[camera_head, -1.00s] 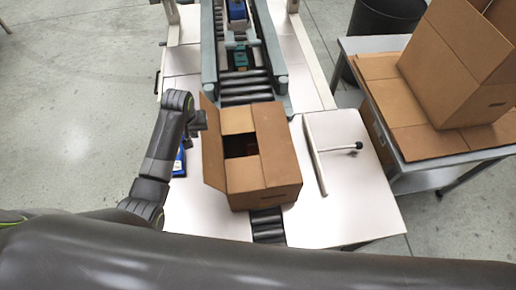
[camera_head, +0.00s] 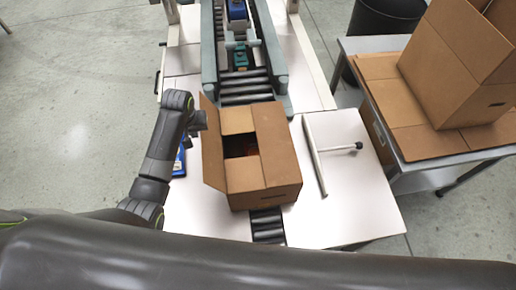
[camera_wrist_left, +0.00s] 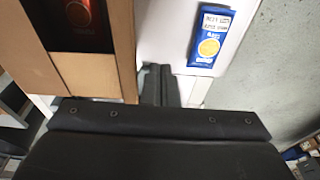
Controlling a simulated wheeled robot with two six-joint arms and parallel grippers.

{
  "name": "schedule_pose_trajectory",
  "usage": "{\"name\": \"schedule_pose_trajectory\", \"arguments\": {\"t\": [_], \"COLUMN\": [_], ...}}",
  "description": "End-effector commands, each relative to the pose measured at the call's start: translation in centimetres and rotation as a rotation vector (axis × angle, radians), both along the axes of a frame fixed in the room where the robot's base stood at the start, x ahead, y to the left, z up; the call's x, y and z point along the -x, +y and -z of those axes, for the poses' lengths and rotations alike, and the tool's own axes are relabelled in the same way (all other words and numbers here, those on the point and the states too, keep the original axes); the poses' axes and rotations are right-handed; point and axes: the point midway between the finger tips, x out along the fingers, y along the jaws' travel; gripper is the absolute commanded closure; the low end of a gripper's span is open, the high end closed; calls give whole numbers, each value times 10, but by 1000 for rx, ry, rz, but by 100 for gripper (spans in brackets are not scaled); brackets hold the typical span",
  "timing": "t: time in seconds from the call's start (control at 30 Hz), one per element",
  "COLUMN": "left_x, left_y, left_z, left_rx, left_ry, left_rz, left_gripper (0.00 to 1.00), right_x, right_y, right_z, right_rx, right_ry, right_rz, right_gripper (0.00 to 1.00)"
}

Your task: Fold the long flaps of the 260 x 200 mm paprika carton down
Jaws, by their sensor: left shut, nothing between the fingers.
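The open brown carton (camera_head: 282,160) sits on the roller line in the middle of the head view. Its left long flap (camera_head: 212,150) stands up, leaning slightly outward. The right long flap (camera_head: 274,135) lies folded in over the top. The far short flap (camera_head: 237,120) and near short flap (camera_head: 244,175) lie inward, leaving a dark opening with something reddish inside. My left gripper (camera_head: 201,119) is shut and empty, just outside the left flap near its far end; I cannot tell whether it touches. In the left wrist view, its fingers (camera_wrist_left: 161,82) point beside the carton (camera_wrist_left: 95,75). My right gripper is out of view.
A blue packet (camera_wrist_left: 208,38) lies on the white table left of the carton, mostly behind my left arm. A T-shaped bar (camera_head: 318,155) lies on the right tabletop (camera_head: 355,200). Another open carton (camera_head: 455,70) stands on a side table. Conveyor rails (camera_head: 209,50) run away behind.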

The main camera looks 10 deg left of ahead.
Motion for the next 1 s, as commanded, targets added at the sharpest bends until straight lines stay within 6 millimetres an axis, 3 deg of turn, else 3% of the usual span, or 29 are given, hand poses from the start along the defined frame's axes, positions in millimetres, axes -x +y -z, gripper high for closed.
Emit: {"name": "schedule_pose_trajectory", "arguments": {"t": [0.47, 0.8, 1.0], "left_x": [-1, -10, -11], "left_y": [-2, -30, -33], "left_z": [0, -1, 0], "left_rx": [1, 2, 0], "left_ry": [0, 0, 0], "left_rz": [0, 0, 0], "left_gripper": [100, 100, 100], "right_x": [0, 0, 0], "right_y": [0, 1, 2], "right_z": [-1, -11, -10], "right_rx": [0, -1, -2], "right_ry": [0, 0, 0], "right_rz": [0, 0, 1], "right_gripper": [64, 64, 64]}}
